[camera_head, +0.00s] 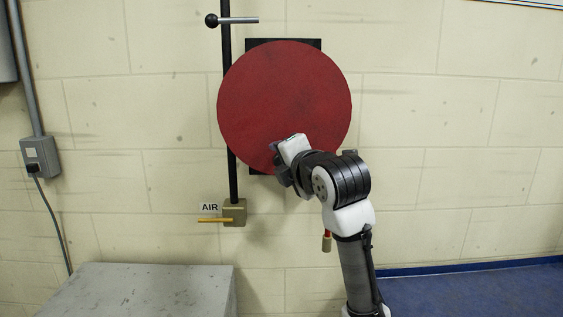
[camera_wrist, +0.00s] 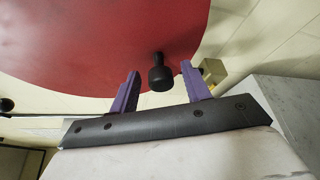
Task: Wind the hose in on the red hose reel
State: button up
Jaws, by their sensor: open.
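The red hose reel (camera_head: 285,90) is a large red disc on a black plate on the wall. It fills the upper left of the wrist view (camera_wrist: 90,40). A black handle knob (camera_wrist: 160,78) stands out from the disc near its edge. My gripper (camera_wrist: 160,70) is open, and the knob appears between its two purple fingers with a gap on each side. In the head view my gripper (camera_head: 280,165) is at the disc's lower edge and the knob is hidden. A short red hose end with a brass fitting (camera_head: 327,242) hangs below the reel, partly behind my arm.
A black vertical pipe (camera_head: 231,175) runs left of the reel, with a black-knobbed lever (camera_head: 235,20) at the top and a brass valve block (camera_head: 235,212) with a yellow handle below. A grey box (camera_head: 150,290) stands at lower left. The right side is clear.

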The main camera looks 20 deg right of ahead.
jog(key=s+r+b, duration=0.2)
jog(key=s, duration=1)
jog(key=shift+d+b, duration=0.3)
jog(key=shift+b, duration=0.1)
